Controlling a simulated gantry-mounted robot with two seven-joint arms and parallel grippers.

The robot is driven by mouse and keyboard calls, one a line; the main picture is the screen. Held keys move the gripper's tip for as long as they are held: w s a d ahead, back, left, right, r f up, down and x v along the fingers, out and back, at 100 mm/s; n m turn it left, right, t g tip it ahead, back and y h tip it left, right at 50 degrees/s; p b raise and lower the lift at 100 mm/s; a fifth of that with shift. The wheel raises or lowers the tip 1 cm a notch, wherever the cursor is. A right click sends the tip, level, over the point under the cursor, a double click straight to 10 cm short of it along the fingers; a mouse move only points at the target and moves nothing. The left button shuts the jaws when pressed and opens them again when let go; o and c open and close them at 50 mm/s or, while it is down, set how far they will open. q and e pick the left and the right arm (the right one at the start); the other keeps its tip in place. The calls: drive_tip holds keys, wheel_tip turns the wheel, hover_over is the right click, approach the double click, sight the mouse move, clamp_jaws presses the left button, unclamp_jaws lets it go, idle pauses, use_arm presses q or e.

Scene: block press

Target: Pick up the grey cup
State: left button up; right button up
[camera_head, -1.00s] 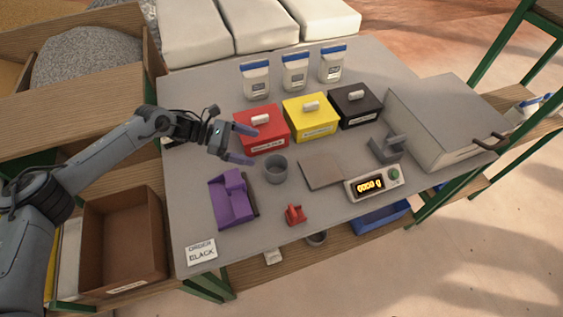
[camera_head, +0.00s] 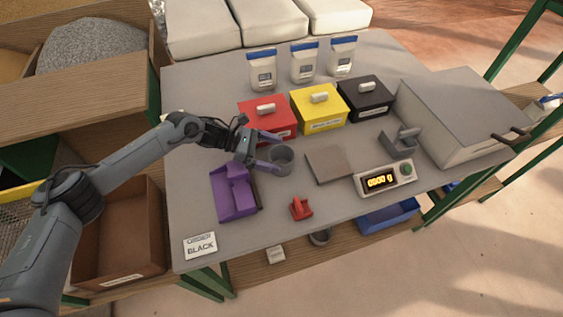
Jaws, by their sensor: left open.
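The grey cup (camera_head: 281,161) stands upright on the grey table, in front of the red box and left of the flat brown-grey plate. My left gripper (camera_head: 273,152) is open and reaches in from the left at the cup. Its far finger lies by the cup's back rim and its near finger by the cup's left side. I cannot tell whether either finger touches the cup. My right gripper is not in view.
Red (camera_head: 267,118), yellow (camera_head: 320,107) and black (camera_head: 364,97) lidded boxes stand behind the cup. A purple holder (camera_head: 232,192) is at its front left, a small red object (camera_head: 301,208) in front. A scale display (camera_head: 385,180) is to the right.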

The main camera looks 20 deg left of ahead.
sight(287, 157)
use_arm(q)
drive_tip(key=x, duration=0.5)
drive_tip(key=shift+w+r, duration=0.1)
drive_tip(key=c, duration=0.9)
